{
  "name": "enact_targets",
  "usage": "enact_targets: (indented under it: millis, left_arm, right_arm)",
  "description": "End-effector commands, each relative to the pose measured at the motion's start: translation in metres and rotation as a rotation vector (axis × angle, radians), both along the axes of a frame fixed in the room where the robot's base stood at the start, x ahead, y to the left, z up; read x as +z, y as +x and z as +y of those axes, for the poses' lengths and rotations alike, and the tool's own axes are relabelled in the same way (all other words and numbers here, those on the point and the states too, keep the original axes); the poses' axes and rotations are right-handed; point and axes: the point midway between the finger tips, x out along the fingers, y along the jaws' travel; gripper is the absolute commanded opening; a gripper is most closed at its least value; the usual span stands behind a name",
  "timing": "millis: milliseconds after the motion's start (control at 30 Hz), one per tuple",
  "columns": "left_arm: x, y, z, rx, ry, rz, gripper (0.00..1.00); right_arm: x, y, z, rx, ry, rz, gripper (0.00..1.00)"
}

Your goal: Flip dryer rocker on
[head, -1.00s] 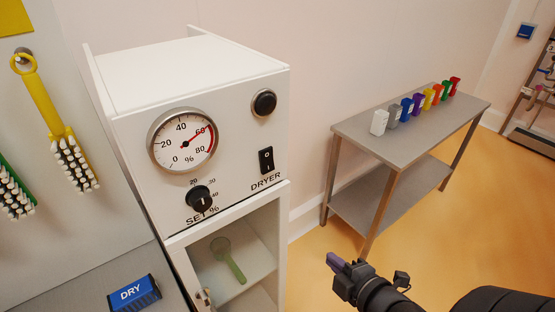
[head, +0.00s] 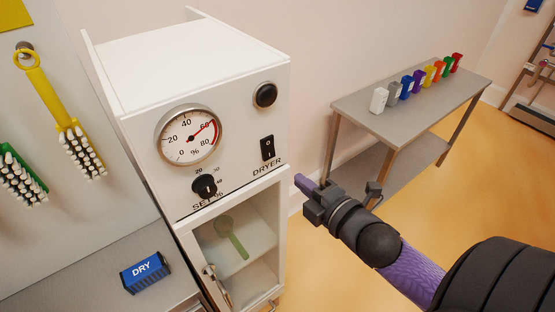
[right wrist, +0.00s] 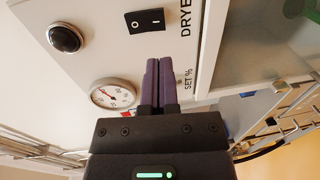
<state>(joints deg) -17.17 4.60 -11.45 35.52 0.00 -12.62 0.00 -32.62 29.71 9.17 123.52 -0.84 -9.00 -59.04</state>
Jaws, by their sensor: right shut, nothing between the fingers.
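The black dryer rocker (head: 267,148) is on the white dryer's front panel, above the DRYER label. It also shows in the right wrist view (right wrist: 145,21), marked O and I. My right gripper (head: 299,179) has purple fingers and is shut and empty. In the head view it is to the right of the dryer, below and right of the rocker. In the right wrist view the fingertips (right wrist: 158,60) point toward the panel below the rocker, apart from it in the picture. My left gripper is not in view.
The panel also carries a dial gauge (head: 189,136), a round black button (head: 265,95) and a SET % knob (head: 204,186). Below is a cabinet with a green scoop (head: 232,238). A blue DRY block (head: 145,272) lies left. A side table (head: 415,108) holds several coloured items.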

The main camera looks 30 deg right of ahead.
Motion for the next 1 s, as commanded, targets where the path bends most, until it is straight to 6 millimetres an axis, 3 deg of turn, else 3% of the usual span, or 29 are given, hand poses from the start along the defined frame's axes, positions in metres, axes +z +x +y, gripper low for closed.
enact_targets:
  millis: [200, 400, 1000]
  left_arm:
    - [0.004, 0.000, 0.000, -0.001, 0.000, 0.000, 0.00]
    - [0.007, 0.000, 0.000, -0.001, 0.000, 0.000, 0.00]
    - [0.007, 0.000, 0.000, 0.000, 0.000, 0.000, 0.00]
  right_arm:
    - [-0.004, 0.047, 0.003, -0.001, -0.002, -0.002, 0.00]
    - [-0.009, 0.075, 0.006, -0.001, 0.000, 0.000, 0.00]
    - [-0.012, 0.088, 0.007, 0.000, 0.000, 0.001, 0.00]
